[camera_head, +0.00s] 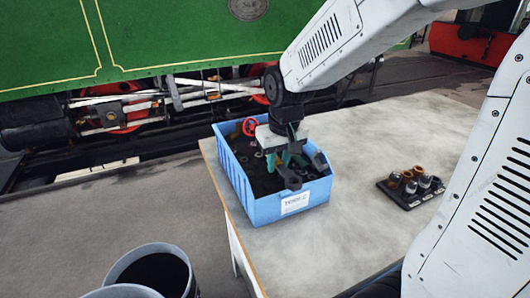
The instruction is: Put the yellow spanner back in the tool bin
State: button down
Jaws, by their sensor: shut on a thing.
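I cannot clearly see the yellow spanner. Whether the fingers touch the contents, I cannot tell.
Dark items and a red wheel-like handle (250,126) lie in the bin. A black tray (406,201) with several small metal fittings sits on the grey table (350,225) to the right. Two buckets (151,270) stand below left.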

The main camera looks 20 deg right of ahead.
send_over(249, 162)
jog(key=shift+s+f, duration=0.3)
jog(key=shift+f, duration=2.1)
